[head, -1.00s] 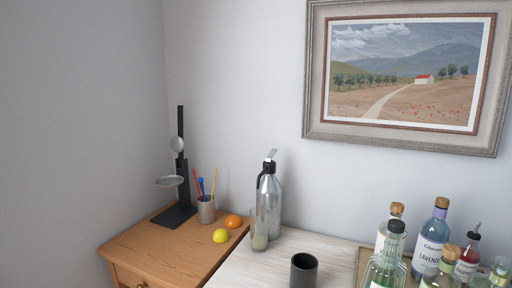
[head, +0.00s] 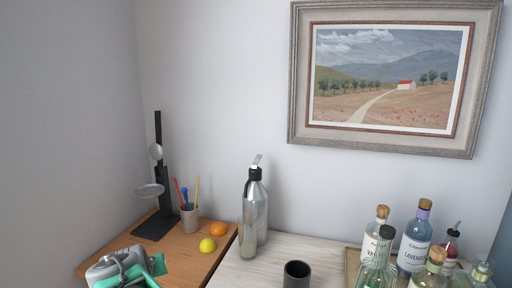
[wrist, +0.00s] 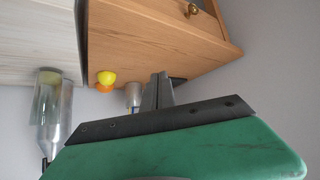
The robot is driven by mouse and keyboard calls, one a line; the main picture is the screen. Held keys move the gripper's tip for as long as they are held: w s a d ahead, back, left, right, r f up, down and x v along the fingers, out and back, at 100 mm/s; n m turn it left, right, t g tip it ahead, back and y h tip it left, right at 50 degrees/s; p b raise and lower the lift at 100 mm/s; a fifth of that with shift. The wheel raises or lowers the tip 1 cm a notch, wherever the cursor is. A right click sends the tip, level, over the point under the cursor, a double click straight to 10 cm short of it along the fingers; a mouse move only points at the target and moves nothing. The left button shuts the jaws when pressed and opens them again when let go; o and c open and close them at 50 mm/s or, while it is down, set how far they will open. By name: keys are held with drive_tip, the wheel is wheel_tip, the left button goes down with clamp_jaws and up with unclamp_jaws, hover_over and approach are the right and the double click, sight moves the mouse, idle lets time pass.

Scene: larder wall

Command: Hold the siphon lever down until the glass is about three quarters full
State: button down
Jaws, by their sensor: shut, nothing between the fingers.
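The siphon (head: 262,205) is a silvery bottle with a black head, standing upright on the pale worktop. Its lever (head: 257,160) slants upward from the head. A clear glass (head: 249,235) stands in front of the siphon, with something pale green in its lower part; the exact level is hard to read. In the wrist view the glass (wrist: 48,80) and siphon overlap at the left, seen upside down. My gripper (head: 155,264), grey and green, is low at the left over the wooden cabinet, well apart from the siphon. In the wrist view its fingers (wrist: 158,78) are together and empty.
A dark cup (head: 296,274) stands on the pale worktop, right of the siphon. Corked bottles (head: 413,245) crowd a tray at the right. On the cabinet are a lemon (head: 207,245), an orange (head: 218,229), a pen cup (head: 189,218) and a black stand (head: 163,190).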

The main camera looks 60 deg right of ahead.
drive_tip(key=s+d+r+m+g+h+p, duration=0.1)
drive_tip(key=s+d+r+m+h, duration=0.3)
drive_tip(key=d+r, duration=0.8)
drive_tip(key=s+d+r+m+g+h+p, duration=0.2)
drive_tip(key=s+d+r+h, duration=0.5)
drive_tip(key=d, duration=0.9)
wheel_tip(320, 180, up, 6)
drive_tip(key=s+m+g, duration=0.1)
drive_tip(key=s+m, duration=0.1)
drive_tip(key=s, duration=0.1)
drive_tip(key=shift+m+h, duration=0.3)
drive_tip(key=shift+h, duration=0.1)
drive_tip(key=shift+f, duration=0.1)
drive_tip(key=p, duration=0.4)
hover_over(257, 161)
drive_tip(key=a, duration=0.1)
drive_tip(key=shift+a+r, duration=0.2)
drive_tip(key=shift+r, duration=0.2)
drive_tip(key=f, duration=0.1)
drive_tip(key=d+f+p, duration=0.1)
drive_tip(key=shift+w+f, duration=0.1)
drive_tip(key=shift+f, duration=0.3)
drive_tip(key=shift+d+f, duration=0.15)
drive_tip(key=shift+f, duration=0.55)
